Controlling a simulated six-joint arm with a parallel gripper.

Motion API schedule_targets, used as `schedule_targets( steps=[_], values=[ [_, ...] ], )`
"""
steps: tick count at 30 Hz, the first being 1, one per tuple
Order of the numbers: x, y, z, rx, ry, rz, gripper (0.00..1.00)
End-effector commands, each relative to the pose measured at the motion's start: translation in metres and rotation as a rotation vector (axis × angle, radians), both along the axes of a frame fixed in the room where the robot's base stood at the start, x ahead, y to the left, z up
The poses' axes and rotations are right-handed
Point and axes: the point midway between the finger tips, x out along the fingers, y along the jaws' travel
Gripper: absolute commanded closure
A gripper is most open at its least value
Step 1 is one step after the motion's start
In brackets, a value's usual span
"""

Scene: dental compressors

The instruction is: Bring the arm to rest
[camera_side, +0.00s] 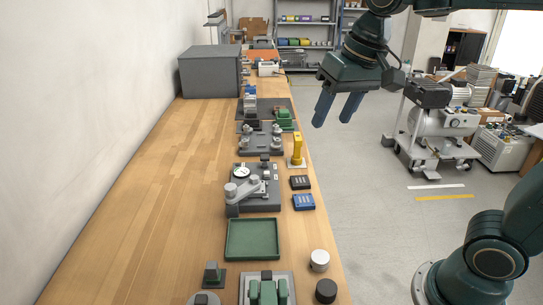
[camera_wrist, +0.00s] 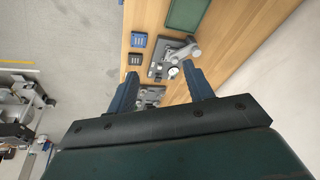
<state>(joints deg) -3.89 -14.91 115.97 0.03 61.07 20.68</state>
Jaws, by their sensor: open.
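My gripper (camera_side: 337,108) hangs in the air to the right of the workbench (camera_side: 140,195), above the floor side, at the upper middle of the side view. Its two blue fingers point down and are apart, with nothing between them. In the wrist view my gripper (camera_wrist: 162,88) shows its fingers spread over the bench, with fixtures far below. No finger touches anything.
On the bench stand a dial-gauge fixture (camera_side: 252,190), a green tray (camera_side: 252,239), a yellow handle (camera_side: 297,148), black and blue boxes (camera_side: 303,202) and a grey box (camera_side: 209,72). A compressor cart (camera_side: 432,130) stands on the floor at right. The bench's left side is clear.

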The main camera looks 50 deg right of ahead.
Motion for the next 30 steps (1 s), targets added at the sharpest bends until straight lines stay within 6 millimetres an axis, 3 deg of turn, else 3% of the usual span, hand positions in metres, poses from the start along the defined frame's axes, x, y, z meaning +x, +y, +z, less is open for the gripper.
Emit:
schedule_targets(
  steps=[3,15,21,30],
  values=[
    [-0.028,-0.006,-0.004,-0.02,-0.038,0.049,0.48],
    [-0.105,-0.018,-0.038,-0.1,-0.147,0.209,0.48],
    [-0.124,-0.02,-0.052,-0.128,-0.176,0.254,0.48],
    [-0.129,-0.021,-0.056,-0.136,-0.182,0.267,0.48]
  ],
)
